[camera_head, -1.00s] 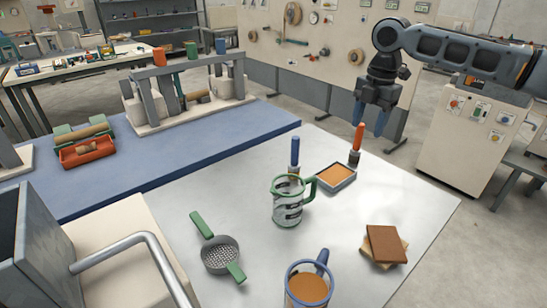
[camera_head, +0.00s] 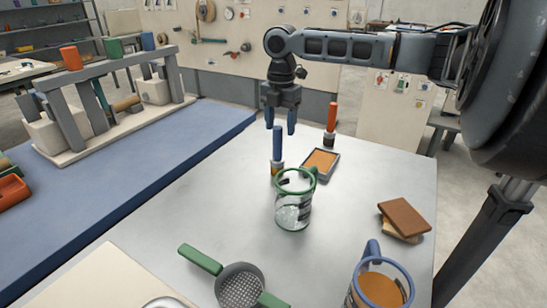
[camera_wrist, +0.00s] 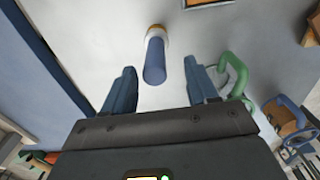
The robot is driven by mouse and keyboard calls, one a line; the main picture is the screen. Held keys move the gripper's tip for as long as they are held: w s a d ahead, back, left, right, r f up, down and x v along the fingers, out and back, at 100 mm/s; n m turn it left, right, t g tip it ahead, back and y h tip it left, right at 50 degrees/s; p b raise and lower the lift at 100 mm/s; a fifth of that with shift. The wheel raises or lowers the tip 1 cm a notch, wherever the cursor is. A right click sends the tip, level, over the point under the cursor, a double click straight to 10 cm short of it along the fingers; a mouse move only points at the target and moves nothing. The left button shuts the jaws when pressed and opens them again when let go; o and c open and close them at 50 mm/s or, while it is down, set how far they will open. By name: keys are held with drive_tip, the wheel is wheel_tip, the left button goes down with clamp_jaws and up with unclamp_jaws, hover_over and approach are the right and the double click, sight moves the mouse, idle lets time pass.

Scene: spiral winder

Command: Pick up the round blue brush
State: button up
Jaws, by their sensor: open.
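The round blue brush (camera_head: 277,150) stands upright on the grey table, its blue handle up, behind the green-rimmed glass jug. In the wrist view the brush (camera_wrist: 155,58) shows between and beyond my fingertips, with its blue handle toward me. My gripper (camera_head: 281,118) is open and empty, above and slightly behind the brush in the head view. Its two blue fingers (camera_wrist: 162,90) are apart in the wrist view. I see no contact with the brush.
The glass jug (camera_head: 294,203) stands just in front of the brush. An orange-filled tray (camera_head: 321,163) and an orange-handled brush (camera_head: 331,124) are to its right. A strainer (camera_head: 240,287), a blue-rimmed mug (camera_head: 382,283) and brown blocks (camera_head: 404,217) lie nearer. The table's left side is fairly clear.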

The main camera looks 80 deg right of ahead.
hover_over(277, 159)
drive_tip(key=d, duration=0.1)
drive_tip(key=shift+w+d+f, duration=0.1)
drive_tip(key=shift+d+f, duration=0.05)
drive_tip(key=shift+f, duration=2.5)
clamp_jaws()
